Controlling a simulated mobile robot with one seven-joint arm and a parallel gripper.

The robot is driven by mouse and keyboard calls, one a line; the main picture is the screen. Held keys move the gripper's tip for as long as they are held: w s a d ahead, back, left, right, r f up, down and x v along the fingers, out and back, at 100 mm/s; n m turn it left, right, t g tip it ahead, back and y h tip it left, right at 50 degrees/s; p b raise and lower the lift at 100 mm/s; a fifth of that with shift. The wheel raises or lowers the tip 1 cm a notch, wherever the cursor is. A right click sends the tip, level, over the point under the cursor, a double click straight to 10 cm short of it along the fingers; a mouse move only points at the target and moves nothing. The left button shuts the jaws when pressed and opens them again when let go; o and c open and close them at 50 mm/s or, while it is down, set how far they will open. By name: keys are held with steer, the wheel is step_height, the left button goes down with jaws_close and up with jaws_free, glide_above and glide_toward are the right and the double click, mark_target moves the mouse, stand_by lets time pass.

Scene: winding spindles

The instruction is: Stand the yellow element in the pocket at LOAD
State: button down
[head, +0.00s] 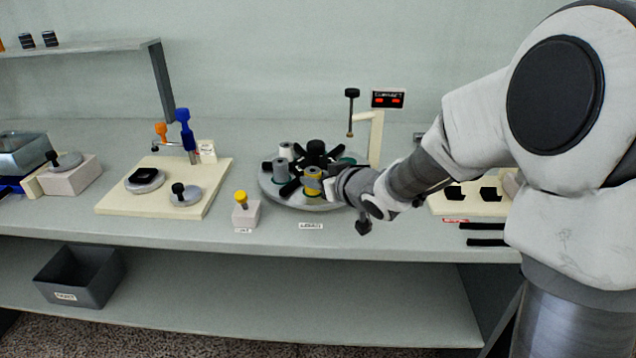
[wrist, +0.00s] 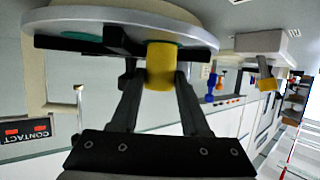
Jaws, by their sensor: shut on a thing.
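The yellow element (head: 312,182) is a spool at the front edge of a round grey turntable (head: 290,200), just behind the printed label (head: 311,226) on the bench. My gripper (head: 328,184) reaches in from the right and is shut on it. In the wrist view, which is turned over, the yellow element (wrist: 161,66) sits between the two dark fingers of my gripper (wrist: 159,84), against or close to the turntable (wrist: 130,17). The element looks upright. The pocket under it is hidden, and I cannot tell whether its base is seated.
The turntable also carries a black hub (head: 316,150), a white spool (head: 286,150) and a grey spool (head: 281,169) close by. A yellow-topped plug stands in a small block (head: 246,214) to the left. A post with a CONTACT display (head: 388,99) rises behind.

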steer(key=shift+r, duration=0.1)
steer(key=shift+f, duration=0.2)
steer(key=shift+c, duration=1.9)
jaws_free()
steer(key=shift+r, duration=0.1)
